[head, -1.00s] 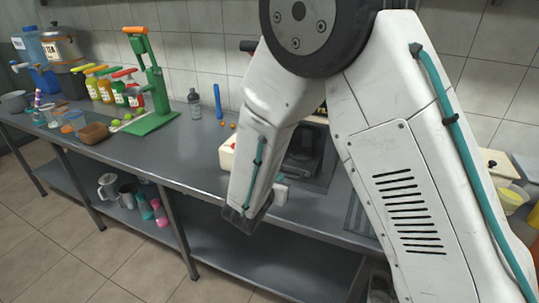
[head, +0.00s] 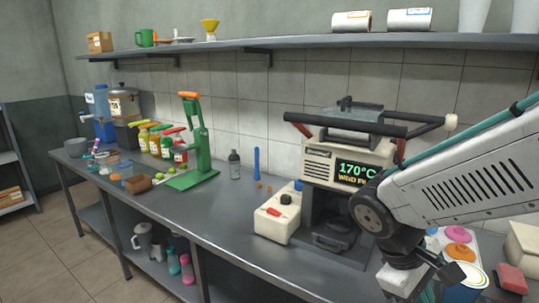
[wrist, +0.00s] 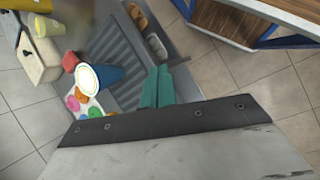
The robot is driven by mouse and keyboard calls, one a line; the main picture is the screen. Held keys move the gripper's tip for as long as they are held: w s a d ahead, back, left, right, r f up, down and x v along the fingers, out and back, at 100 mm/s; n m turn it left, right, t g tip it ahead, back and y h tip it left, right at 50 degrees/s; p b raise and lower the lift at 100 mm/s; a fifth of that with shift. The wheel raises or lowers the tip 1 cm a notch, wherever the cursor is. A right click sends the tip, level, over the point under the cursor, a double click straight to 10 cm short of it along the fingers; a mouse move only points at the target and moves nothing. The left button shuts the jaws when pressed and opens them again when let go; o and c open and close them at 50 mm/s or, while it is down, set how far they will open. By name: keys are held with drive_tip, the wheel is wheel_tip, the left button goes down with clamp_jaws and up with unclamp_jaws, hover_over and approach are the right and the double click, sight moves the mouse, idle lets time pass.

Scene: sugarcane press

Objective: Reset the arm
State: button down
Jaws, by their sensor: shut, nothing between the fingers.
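My white arm (head: 470,170) reaches in from the right edge of the head view and folds down at a dark round joint. My gripper (head: 455,283) hangs at the lower right, over the right part of the counter, and is partly cut off by the frame's bottom edge. In the wrist view its teal fingers (wrist: 157,86) are together with nothing between them. A ribbed grey surface and a blue cup with a white rim (wrist: 99,77) lie to the left of the fingers there.
A machine with a lit 170°C display (head: 357,172) stands close left of my arm. A white box (head: 278,216) with red and black controls sits beside it. A green press (head: 197,150) stands farther left. A shelf (head: 270,46) runs above. The counter's front middle is clear.

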drive_tip(key=s+r+m+t+y, duration=0.3)
drive_tip(key=s+r+m+y, duration=0.2)
drive_tip(key=s+r+m, duration=0.1)
drive_tip(key=shift+s+r+t+y, duration=0.3)
drive_tip(key=shift+s+r, duration=0.6)
drive_tip(key=shift+r, duration=0.2)
